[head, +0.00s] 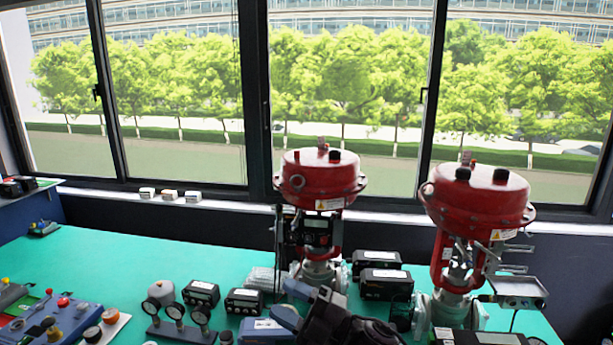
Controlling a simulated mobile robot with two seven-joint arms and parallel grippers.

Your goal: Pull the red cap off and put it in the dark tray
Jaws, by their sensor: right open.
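My right gripper (285,303) shows at the bottom centre, with blue-grey fingers apart and nothing seen between them. Its dark wrist hides part of the bench behind it. My left gripper is out of view. I cannot make out for certain which thing is the red cap. A small red knob (63,302) sits on a blue box at the lower left, and an orange-red round piece (110,316) sits on a pale board beside it. Both are far left of my right gripper. I cannot identify the dark tray with certainty.
Two red-topped valves (320,180) (480,195) stand on the green bench (120,255). Several black boxes (386,284) surround them. A gauge stand (175,322) is left of my gripper. The bench's back left is mostly clear. Windows lie behind.

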